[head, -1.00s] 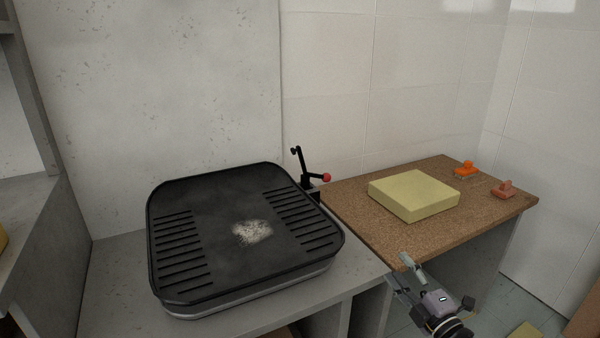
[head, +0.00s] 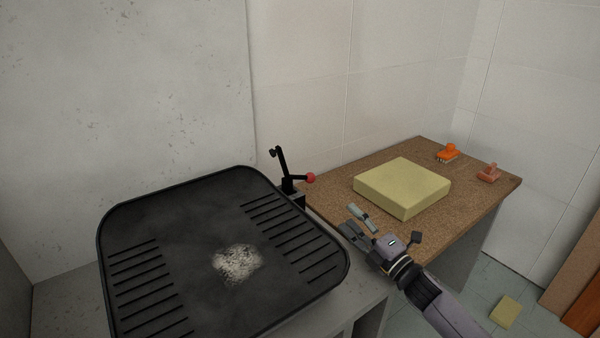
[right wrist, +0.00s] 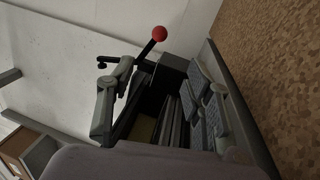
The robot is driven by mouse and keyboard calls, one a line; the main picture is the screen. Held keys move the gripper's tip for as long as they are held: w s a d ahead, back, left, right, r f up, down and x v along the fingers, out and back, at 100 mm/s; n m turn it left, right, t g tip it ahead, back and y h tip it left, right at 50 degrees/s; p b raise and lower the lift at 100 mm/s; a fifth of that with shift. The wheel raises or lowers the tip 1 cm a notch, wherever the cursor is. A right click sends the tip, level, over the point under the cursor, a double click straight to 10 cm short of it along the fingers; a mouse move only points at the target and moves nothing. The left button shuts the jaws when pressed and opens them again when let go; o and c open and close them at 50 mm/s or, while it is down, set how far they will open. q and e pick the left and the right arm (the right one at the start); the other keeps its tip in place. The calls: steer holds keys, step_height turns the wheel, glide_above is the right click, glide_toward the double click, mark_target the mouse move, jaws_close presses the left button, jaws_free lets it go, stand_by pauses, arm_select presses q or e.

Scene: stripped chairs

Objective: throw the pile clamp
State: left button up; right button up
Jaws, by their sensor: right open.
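The pile clamp (head: 287,178) is a black upright bracket with a lever ending in a red ball knob (head: 310,178). It stands at the back corner between the black ribbed tray and the brown board. In the right wrist view its red knob (right wrist: 159,34) shows at the top centre, with its dark arm running down behind a finger. My right gripper (head: 347,219) is open and empty, over the front-left edge of the board, in front of the clamp and apart from it. In the right wrist view its fingers (right wrist: 155,100) spread either side of the clamp's base. My left gripper is out of view.
A black tray (head: 190,220) with a pale powdery patch fills the left bench. A yellow foam block (head: 403,187) lies on the brown board (head: 330,195), with an orange brush (head: 447,152) and a pinkish handled tool (head: 488,173) beyond. A wall stands close behind the clamp.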

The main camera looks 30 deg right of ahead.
steer(key=shift+w+r, duration=0.1)
steer(key=shift+w, duration=0.35)
steer(key=b, duration=0.1)
glide_toward(310, 178)
steer(key=w, duration=0.3)
steer(key=shift+d, duration=0.4)
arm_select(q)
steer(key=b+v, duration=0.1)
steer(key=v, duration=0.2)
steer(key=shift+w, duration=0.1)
arm_select(e)
steer(key=x, duration=0.8)
steer(key=shift+c, duration=0.2)
jaws_close()
